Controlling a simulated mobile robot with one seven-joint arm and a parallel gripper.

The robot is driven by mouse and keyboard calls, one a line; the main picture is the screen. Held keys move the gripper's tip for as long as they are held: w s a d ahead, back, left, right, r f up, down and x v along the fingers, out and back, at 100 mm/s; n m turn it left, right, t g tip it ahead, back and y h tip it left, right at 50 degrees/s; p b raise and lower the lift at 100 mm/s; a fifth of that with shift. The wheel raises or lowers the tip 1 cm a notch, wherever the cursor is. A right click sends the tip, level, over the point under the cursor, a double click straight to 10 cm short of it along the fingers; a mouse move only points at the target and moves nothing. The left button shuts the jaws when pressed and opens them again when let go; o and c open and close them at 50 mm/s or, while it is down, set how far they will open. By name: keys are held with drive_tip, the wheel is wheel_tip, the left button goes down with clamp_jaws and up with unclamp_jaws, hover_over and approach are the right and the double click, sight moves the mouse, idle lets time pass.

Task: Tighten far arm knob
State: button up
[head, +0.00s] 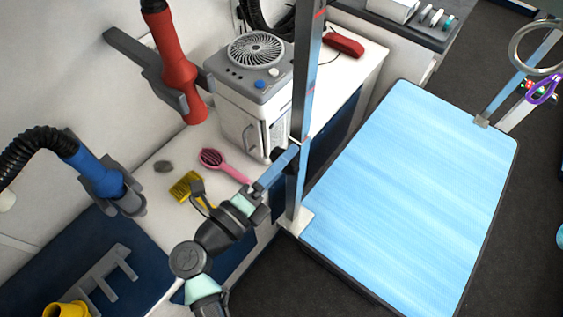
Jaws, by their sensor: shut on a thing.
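A tall metal grooming-arm post (307,85) with red marks stands at the left corner of the blue-topped grooming table (415,180). A small dark knob (278,153) shows on the post's left side, partly hidden by my gripper. My gripper (284,162) reaches up from the lower left and is shut at the knob, against the post. Its fingertips are small here, so the exact hold on the knob is hard to see. A second grooming arm (525,72) stands at the table's right corner, with a red knob-like part (527,85) and a purple loop (544,90).
A white dryer box (250,100) stands on the counter behind my gripper. Red (178,75) and blue (92,172) dryers hang on the wall. The tabletop is clear.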

idle(0.3)
drive_tip(key=o, duration=1.2)
drive_tip(key=b+v, duration=0.3)
drive_tip(key=v, duration=1)
